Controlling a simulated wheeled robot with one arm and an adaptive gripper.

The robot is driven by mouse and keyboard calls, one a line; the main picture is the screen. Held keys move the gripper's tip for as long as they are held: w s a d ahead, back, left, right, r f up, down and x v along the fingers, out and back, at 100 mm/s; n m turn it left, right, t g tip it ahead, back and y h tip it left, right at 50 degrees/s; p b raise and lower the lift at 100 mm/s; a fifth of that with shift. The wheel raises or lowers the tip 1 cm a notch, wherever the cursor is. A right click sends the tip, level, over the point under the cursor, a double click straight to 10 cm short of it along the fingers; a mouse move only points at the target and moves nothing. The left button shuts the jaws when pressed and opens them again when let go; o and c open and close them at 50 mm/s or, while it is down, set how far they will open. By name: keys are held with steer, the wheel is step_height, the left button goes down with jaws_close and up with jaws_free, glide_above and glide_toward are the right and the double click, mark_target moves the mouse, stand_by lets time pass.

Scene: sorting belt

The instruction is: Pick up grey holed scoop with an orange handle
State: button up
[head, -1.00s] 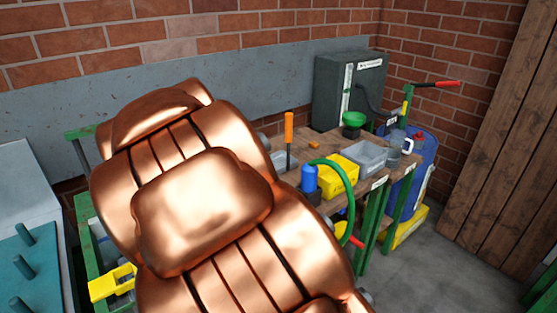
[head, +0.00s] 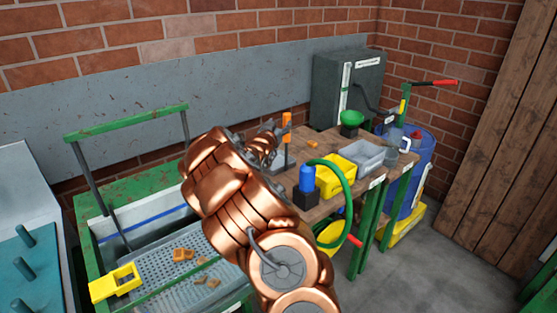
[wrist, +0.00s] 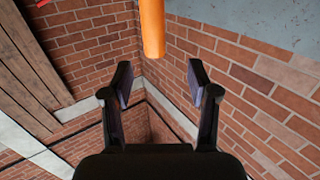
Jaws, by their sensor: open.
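The scoop's orange handle (head: 287,122) stands upright near the left end of the wooden bench, with a dark shaft below it. The scoop's grey lower part is mostly hidden behind my arm, so its holes cannot be made out. In the wrist view the handle (wrist: 152,28) hangs in from the top edge, ahead of the fingers and slightly left of centre. My gripper (wrist: 160,82) is open and empty, with the handle not between its fingers. In the head view my gripper (head: 268,138) is just left of the handle; whether they touch is unclear.
On the bench (head: 325,207) are a blue bottle (head: 307,179), a yellow bin (head: 334,171), a grey bin (head: 369,155) and a green funnel (head: 351,118). A green hose (head: 352,190) arches in front. A perforated tray (head: 160,268) with orange-brown pieces lies left.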

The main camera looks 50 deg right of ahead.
mark_target(286, 117)
steer(key=shift+s+d, duration=0.15)
steer(key=shift+d, duration=0.35)
steer(key=shift+r+p+x, duration=0.15)
steer(key=shift+p+x, duration=0.65)
steer(key=shift+x, duration=0.5)
steer(key=shift+r+p+x, duration=0.1)
steer(key=shift+p+x, duration=0.7)
steer(key=shift+x, duration=0.5)
steer(key=shift+p+x, duration=0.35)
steer(key=shift+x, duration=0.75)
steer(key=shift+f, duration=0.15)
steer(key=shift+c, duration=0.4)
jaws_close()
